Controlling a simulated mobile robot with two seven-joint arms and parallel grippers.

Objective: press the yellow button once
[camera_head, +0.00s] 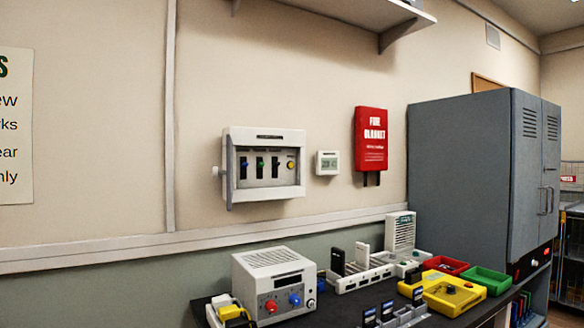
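A small round yellow button (291,165) sits at the right end of the row in a white wall panel (264,191). Left of it in the same panel are dark slots with blue, green and dark switches. On the bench, a yellow block-like part (232,312) sits on a white unit at the lower left, partly cut off by the frame edge. I cannot tell whether either is a button. Neither of my grippers is in view.
A dark bench (345,308) runs along the wall. It carries a white device (273,262) with red and blue knobs, a white rack (355,284), and red (446,265) and green (488,280) trays. A grey cabinet (460,180) stands at the right. A shelf (340,15) overhangs above.

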